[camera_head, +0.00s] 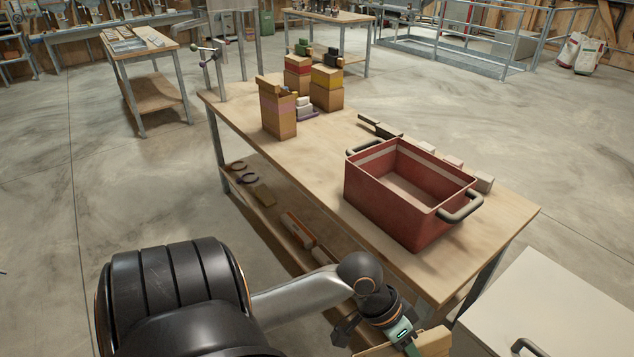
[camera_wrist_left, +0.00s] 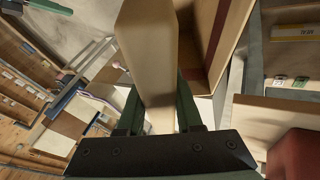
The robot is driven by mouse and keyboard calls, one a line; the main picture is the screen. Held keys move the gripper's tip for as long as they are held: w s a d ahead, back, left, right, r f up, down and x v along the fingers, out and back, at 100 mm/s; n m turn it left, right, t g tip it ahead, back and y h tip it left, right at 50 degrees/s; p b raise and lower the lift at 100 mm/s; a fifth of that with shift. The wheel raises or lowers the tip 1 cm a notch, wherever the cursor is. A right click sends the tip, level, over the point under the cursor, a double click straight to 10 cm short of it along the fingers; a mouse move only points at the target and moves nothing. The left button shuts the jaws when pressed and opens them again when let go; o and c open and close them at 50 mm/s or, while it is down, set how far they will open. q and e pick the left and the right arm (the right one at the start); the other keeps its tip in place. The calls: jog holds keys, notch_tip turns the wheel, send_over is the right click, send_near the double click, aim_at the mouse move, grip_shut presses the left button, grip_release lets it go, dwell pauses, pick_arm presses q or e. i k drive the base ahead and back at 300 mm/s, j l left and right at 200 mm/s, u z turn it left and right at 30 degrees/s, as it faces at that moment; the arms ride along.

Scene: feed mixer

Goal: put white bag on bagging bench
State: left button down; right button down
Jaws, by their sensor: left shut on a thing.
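My left gripper (camera_head: 408,343) is low at the bottom of the head view, in front of the near end of the wooden bench (camera_head: 330,165). It is shut on a pale tan, bar-shaped top (camera_wrist_left: 150,60), which seems to belong to a tan box-shaped bag. That bag (camera_head: 432,342) is mostly cut off by the head view's edge. I cannot tell whether it is the white bag. Similar tan bags stand on the bench: one with a pale band (camera_head: 280,108), one with a red band and one with a yellow band. My right gripper is not in view.
A red crate (camera_head: 395,210) with dark handles fills much of the bench's near end. A light cabinet (camera_head: 555,310) stands at the lower right. Another wooden table (camera_head: 140,45) is at the back left. White sacks (camera_head: 580,53) stand far right. Floor between is open.

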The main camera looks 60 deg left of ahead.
aim_at(325, 129)
jog(key=k+j, duration=0.15)
jog(key=j, duration=0.2)
jog(key=k+j+z, duration=0.15)
jog(key=j, duration=0.25)
jog(key=k+j, duration=0.2)
jog(key=j, duration=0.15)
jog(key=k+j+z, duration=0.15)
jog(key=j, duration=0.2)
